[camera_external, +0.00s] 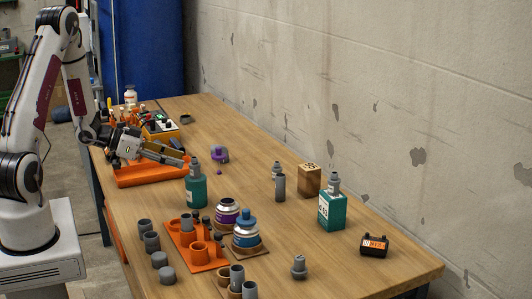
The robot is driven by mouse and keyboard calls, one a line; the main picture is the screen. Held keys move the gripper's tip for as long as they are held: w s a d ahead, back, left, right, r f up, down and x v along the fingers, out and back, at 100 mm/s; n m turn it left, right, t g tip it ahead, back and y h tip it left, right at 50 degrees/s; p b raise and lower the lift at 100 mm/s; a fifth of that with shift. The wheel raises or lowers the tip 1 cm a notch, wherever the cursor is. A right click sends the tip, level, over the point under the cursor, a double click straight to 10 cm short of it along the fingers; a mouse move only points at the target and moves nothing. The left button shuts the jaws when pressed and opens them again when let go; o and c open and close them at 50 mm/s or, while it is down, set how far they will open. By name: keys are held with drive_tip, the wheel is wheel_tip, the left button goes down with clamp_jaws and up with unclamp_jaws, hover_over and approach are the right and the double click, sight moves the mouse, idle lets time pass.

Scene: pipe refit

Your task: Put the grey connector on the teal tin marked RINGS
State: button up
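Two teal containers stand on the table, and their lettering is too small to read as RINGS. One is a boxy teal tin (331,213) at the right with a white label and a grey stepped fitting (334,183) on top. The other is a teal round container (196,190) near the middle, also topped by a grey piece (195,170). A loose grey connector (299,267) stands upright on bare wood near the front edge. My gripper (176,157) is over the orange tray at the far left, away from these. Its finger gap is not clear.
An orange tray (150,176) lies under my gripper. An orange holder (200,259), grey cups (151,241) and two paint-like jars (246,232) crowd the front left. A cardboard box (308,180) and black case (374,245) stand right.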

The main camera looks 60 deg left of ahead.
drive_tip(key=shift+v, duration=2.7)
drive_tip(key=shift+w, duration=0.1)
drive_tip(key=w+a+r+g+y, duration=0.2)
drive_tip(key=w+r+y, duration=0.1)
drive_tip(key=r+y, duration=0.35)
drive_tip(key=s+d+r+n+g+y, duration=0.1)
drive_tip(key=s+d+r+n+g, duration=0.15)
drive_tip(key=d+r, duration=0.35)
drive_tip(key=s+d+r+g+h, duration=0.3)
drive_tip(key=s+d+h, duration=0.1)
drive_tip(key=s+d, duration=1.4)
drive_tip(key=shift+s+d, duration=0.35)
drive_tip(key=shift+d, duration=0.15)
